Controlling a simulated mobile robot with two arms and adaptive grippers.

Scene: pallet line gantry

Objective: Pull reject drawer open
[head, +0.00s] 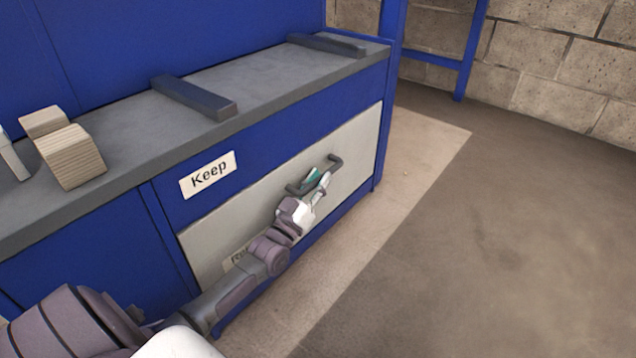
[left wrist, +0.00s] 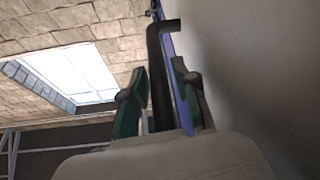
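The reject drawer is the pale grey front (head: 352,150) low in the blue bench. It looks closed, flush with the frame. A label at its lower left is mostly hidden by my arm. Its dark bar handle (head: 335,163) sticks out at the upper middle. My left gripper (head: 318,178) is at this handle. In the left wrist view, the left gripper's green-padded fingers (left wrist: 157,85) stand one on each side of the dark handle bar (left wrist: 158,65). Whether both pads press on it I cannot tell. My right gripper is not in view.
A white "Keep" label (head: 208,175) is on the blue panel above the drawer. On the grey worktop (head: 120,128) are wooden blocks (head: 70,155) and two dark bars (head: 195,97). The floor (head: 470,240) in front and to the right is clear.

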